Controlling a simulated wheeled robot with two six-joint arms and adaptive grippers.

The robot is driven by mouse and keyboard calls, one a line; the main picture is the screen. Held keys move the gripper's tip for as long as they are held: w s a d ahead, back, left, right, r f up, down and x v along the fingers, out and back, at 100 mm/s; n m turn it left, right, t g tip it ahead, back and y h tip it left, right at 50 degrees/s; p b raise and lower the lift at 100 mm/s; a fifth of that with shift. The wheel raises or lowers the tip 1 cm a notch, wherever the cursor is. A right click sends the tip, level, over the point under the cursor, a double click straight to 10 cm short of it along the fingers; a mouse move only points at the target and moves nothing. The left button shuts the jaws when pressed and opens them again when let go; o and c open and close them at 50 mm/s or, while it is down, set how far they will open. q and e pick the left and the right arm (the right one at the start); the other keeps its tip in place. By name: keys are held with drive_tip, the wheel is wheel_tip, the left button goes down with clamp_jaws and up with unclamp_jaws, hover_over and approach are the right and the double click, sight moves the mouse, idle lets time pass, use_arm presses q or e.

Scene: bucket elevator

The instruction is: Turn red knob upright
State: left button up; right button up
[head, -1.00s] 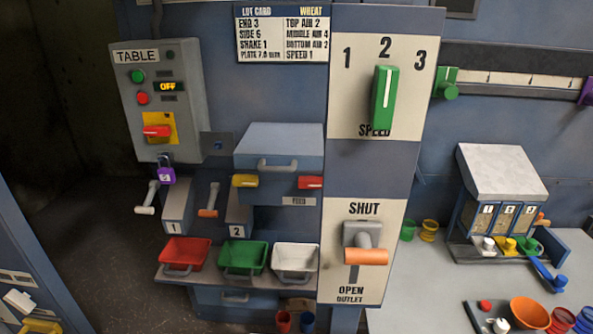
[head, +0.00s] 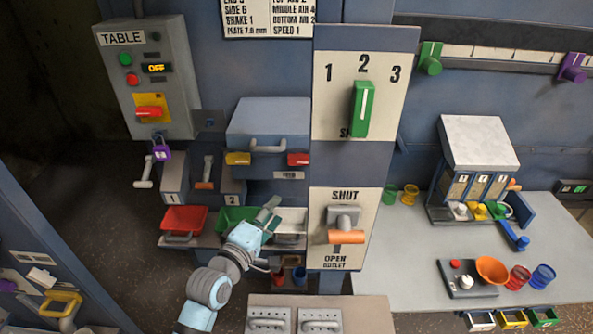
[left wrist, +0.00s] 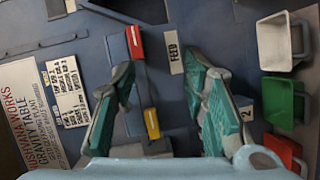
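The red knob (head: 149,112) sits on a yellow plate (head: 153,101) low on the grey TABLE control box (head: 145,75), at the left of the head view. Its handle lies sideways, about horizontal. A purple padlock (head: 161,152) hangs under the box. My left gripper (head: 268,208) is in front of the green and white bins, below and to the right of the knob. In the left wrist view my left gripper (left wrist: 160,65) is open and empty, facing the panel with the FEED label (left wrist: 173,52). The knob is not in the left wrist view. My right gripper is not in view.
Levers (head: 144,172) stick out below the control box. Red (head: 184,219), green and white bins sit on a ledge. A table with cups is at the right.

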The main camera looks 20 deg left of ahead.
sight(298, 163)
use_arm(q)
drive_tip(key=w+b, duration=0.1)
drive_tip(key=w, duration=0.4)
drive_tip(key=w+d+r+n+t+b, duration=0.1)
drive_tip(key=w, duration=0.4)
drive_tip(key=w+r+n+b, duration=0.1)
drive_tip(key=w, duration=0.4)
drive_tip(key=shift+d+r, duration=0.2)
drive_tip(key=shift+d, duration=0.1)
drive_tip(key=shift+w+r, duration=0.1)
drive_tip(key=shift+w, duration=0.4)
drive_tip(key=shift+r, duration=0.1)
drive_tip(key=shift+s, duration=0.1)
drive_tip(key=shift+c, duration=0.7)
clamp_jaws()
